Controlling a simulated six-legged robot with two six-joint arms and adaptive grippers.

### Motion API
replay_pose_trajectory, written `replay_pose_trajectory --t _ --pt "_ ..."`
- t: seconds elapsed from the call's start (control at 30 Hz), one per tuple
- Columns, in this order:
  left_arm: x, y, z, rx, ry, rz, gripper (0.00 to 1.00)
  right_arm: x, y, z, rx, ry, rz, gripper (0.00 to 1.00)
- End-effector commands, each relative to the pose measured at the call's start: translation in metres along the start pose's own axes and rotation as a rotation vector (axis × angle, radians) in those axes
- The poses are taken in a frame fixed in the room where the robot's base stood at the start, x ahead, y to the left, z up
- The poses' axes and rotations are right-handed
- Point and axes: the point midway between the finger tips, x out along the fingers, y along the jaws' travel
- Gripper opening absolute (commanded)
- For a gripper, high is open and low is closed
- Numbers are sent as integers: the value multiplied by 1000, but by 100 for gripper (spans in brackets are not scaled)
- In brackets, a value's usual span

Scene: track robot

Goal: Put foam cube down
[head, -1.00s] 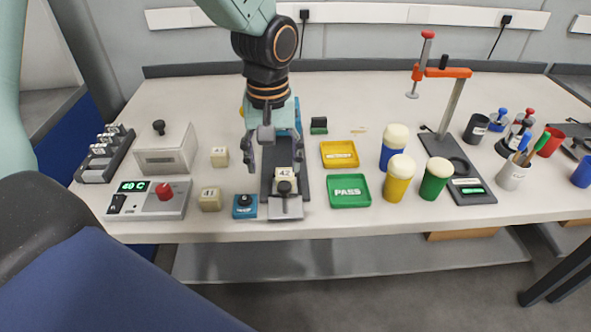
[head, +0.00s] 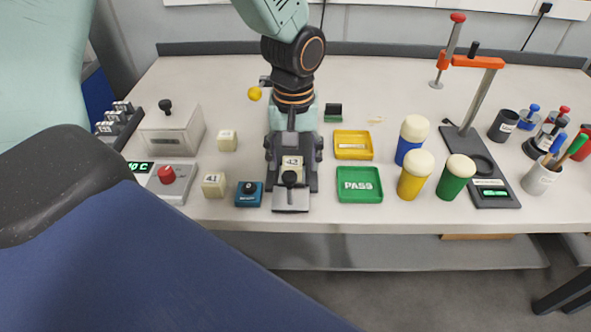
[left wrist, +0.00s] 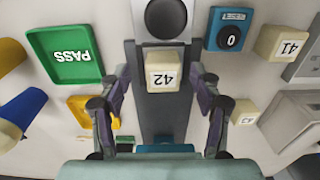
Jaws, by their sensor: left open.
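The foam cube marked 42 (head: 291,163) is cream coloured and sits on a dark grey fixture with a black knob at its front end. It also shows in the left wrist view (left wrist: 163,74), upside down. My left gripper (head: 293,165) is open above the fixture, with one finger on each side of it. In the left wrist view the fingers (left wrist: 162,85) stand apart from the cube, with gaps on both sides. Cube 41 (head: 214,185) and another foam cube (head: 227,140) stand on the table to the left. My right gripper does not show.
A green PASS tray (head: 359,184) and a yellow tray (head: 353,144) lie right of the fixture. A blue button box (head: 249,194) is close on its left. Foam-topped cylinders (head: 415,175) and an orange clamp stand (head: 470,62) stand further right.

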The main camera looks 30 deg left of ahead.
Motion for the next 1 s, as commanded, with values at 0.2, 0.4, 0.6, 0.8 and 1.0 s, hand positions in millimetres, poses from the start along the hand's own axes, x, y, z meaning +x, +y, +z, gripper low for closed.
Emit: replay_pose_trajectory --t 0.2,0.4,0.6,0.8,1.0 --pt "20 1 -1 0 0 1 64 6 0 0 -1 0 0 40" --pt "20 2 -2 1 0 0 64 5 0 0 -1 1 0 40" --pt "20 2 -3 1 0 0 49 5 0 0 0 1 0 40" --pt "20 2 -3 0 0 1 32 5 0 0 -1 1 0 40" --pt "20 2 -3 0 -1 0 21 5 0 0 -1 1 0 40"
